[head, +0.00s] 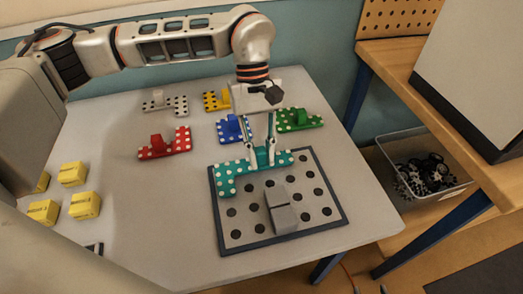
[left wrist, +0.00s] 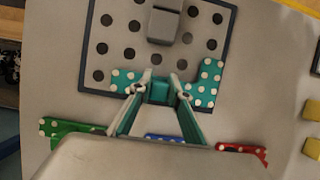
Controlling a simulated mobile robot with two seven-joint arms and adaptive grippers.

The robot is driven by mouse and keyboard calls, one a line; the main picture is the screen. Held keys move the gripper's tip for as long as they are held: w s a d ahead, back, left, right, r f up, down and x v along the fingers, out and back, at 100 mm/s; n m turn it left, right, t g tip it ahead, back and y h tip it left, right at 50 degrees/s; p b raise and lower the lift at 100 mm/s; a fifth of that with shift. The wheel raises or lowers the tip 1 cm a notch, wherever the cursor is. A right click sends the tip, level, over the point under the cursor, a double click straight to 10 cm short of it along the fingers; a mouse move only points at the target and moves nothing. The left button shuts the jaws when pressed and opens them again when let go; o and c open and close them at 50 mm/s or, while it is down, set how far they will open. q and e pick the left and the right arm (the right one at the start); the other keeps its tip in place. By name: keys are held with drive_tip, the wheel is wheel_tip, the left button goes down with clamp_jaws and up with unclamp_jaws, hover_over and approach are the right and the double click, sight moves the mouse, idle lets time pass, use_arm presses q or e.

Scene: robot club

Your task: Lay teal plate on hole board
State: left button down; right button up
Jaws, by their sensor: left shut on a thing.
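The teal plate (head: 227,178), an L-shaped piece with white dots and a raised grip, lies over the far edge of the hole board (head: 238,245). My left gripper (head: 264,155) is shut on the plate's grip, pointing down from above. In the left wrist view the gripper (left wrist: 160,90) has the teal grip between its fingers, and the plate's short leg (left wrist: 210,78) reaches over the board (left wrist: 85,20). I cannot tell whether the plate touches the board. A grey block (head: 282,212) stands on the board in front of the plate. My right gripper is not in view.
Red (head: 155,148), white (head: 158,103), yellow (head: 214,101), blue (head: 228,131) and green (head: 301,122) dotted plates lie behind the board. Several yellow blocks (head: 84,204) sit at the left. A grey bin (head: 405,150) of dark wheels stands right of the table.

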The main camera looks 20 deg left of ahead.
use_arm(q)
drive_tip(key=shift+f, duration=0.5)
idle(0.4)
drive_tip(key=c, duration=1.8)
unclamp_jaws()
